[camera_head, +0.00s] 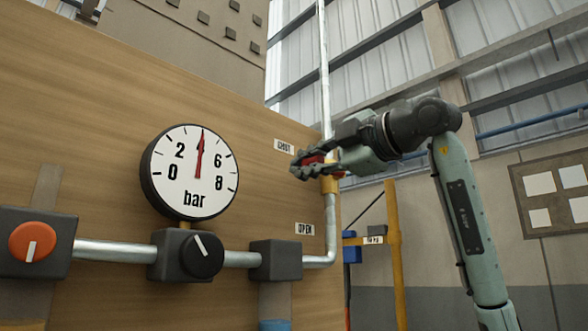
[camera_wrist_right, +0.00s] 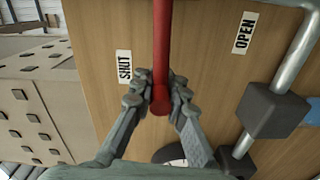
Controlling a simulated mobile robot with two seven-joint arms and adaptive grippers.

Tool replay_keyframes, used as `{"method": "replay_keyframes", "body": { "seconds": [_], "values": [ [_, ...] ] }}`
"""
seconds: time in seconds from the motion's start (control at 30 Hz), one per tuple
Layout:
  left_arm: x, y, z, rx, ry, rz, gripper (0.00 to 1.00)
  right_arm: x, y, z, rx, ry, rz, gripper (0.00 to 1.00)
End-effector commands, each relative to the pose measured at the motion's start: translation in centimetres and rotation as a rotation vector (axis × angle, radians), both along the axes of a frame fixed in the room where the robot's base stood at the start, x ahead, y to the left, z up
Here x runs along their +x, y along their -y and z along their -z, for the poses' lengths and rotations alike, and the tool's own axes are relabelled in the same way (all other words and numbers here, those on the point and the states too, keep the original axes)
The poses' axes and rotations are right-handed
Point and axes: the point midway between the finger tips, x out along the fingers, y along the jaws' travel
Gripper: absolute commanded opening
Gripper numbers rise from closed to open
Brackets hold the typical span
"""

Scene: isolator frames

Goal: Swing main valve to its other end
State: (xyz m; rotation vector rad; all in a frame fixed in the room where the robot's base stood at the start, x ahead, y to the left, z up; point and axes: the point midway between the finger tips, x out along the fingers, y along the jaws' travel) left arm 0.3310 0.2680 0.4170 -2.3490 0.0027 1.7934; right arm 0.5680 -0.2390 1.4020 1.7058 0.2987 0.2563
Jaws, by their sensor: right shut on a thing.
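The main valve has a brass-coloured body (camera_head: 329,184) on the vertical pipe at the right edge of the wooden panel. Its red lever (camera_wrist_right: 161,45) runs down from the top of the right wrist view, with its rounded end between my fingers. My right gripper (camera_head: 303,163) is shut on the lever near that end; it also shows in the right wrist view (camera_wrist_right: 160,92). In the head view my fingers hide most of the lever. The SHUT label (camera_head: 284,146) is close beside the fingertips, and the OPEN label (camera_head: 304,229) is lower. My left gripper is not in view.
A bar gauge (camera_head: 192,173) has its red needle near the top, between 2 and 6. Below are a black knob (camera_head: 203,255), an orange knob (camera_head: 32,242) and a grey pipe (camera_head: 115,250). A yellow post (camera_head: 394,250) stands right of the panel.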

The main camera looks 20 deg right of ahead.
Motion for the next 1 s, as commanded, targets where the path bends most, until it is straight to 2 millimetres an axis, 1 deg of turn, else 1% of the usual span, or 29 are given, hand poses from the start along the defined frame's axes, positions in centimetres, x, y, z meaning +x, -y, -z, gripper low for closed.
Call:
{"method": "replay_keyframes", "body": {
  "seconds": [0.2,0.67,0.7,0.83,0.87,1.0],
  "values": [
    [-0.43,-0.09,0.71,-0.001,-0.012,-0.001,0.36,0.05,0.69,-0.31,0.047,-0.021,0.001,0.0],
    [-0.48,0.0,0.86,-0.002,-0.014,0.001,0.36,0.01,0.8,-0.53,0.057,-0.021,0.0,0.0],
    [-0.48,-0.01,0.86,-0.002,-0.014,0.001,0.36,0.01,0.8,-0.54,0.057,-0.021,-0.001,0.16],
    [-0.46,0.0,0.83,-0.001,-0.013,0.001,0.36,0.0,0.78,-0.54,0.056,-0.02,-0.001,0.32],
    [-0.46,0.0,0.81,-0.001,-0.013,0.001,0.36,0.0,0.77,-0.55,0.056,-0.02,-0.001,0.36],
    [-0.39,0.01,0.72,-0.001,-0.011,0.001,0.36,0.0,0.73,-0.53,0.055,-0.02,-0.001,0.36]
  ]
}}
